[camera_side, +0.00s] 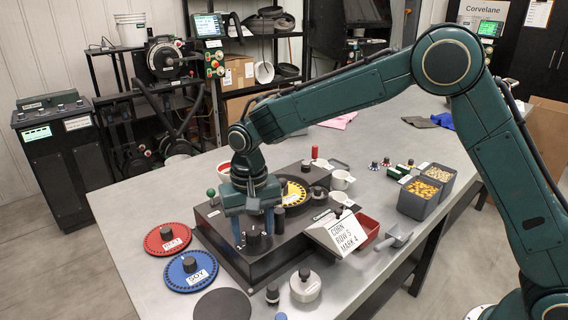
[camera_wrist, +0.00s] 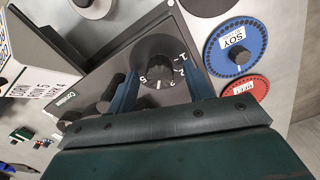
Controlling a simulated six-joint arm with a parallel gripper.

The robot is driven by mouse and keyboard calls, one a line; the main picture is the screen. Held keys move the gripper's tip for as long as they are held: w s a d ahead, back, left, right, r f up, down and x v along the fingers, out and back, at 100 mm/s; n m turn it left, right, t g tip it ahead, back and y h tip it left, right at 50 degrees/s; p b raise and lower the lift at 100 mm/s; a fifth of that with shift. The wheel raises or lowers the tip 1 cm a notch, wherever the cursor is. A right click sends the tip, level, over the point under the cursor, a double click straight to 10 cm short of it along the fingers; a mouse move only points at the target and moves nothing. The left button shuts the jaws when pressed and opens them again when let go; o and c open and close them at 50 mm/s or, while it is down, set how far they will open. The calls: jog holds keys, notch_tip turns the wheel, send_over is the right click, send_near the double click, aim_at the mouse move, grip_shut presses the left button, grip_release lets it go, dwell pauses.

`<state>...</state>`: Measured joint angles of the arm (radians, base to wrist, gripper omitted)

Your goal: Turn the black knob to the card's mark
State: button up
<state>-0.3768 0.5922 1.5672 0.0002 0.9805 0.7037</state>
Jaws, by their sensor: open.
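The black knob (camera_side: 253,241) stands on the low dark meter base; the wrist view shows the knob (camera_wrist: 160,69) from above with a white numbered scale around part of it. The numbers 1, 2 and 5 read clearly; its pointer is too small to read. My gripper (camera_side: 254,233) points down over it, open, with one blue finger on either side; the fingers also straddle it in the wrist view (camera_wrist: 162,82). I cannot tell whether they touch it. The white card (camera_side: 341,236) reads "CORN ROW 5 MARK 4"; its edge shows in the wrist view (camera_wrist: 35,62).
A yellow disc (camera_side: 291,194) sits on the meter base (camera_side: 225,240). Red (camera_side: 168,239) and blue "SOY" (camera_side: 190,270) discs lie to its left. A grey scoop (camera_side: 394,238) and seed bins (camera_side: 412,206) are right of the card.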

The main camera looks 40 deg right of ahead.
aim_at(253, 231)
notch_tip(253, 231, up, 14)
dwell(0.8)
jog(key=s+d+r+n+t, duration=0.1)
jog(key=s+d+r, duration=0.2)
jog(key=s+d, duration=0.35)
jog(key=s+d+r+n+t, duration=0.1)
jog(key=s+d+r+t, duration=0.15)
jog(key=s+d, duration=0.45)
jog(key=s+d+f+n+t, duration=0.1)
jog(key=s+d+f, duration=0.1)
jog(key=s, duration=0.6)
jog(key=s+d+f+t, duration=0.1)
jog(key=s+d+f, duration=0.2)
jog(key=s, duration=0.4)
jog(key=shift+s+n, duration=0.35)
jog(key=shift+n, duration=0.05)
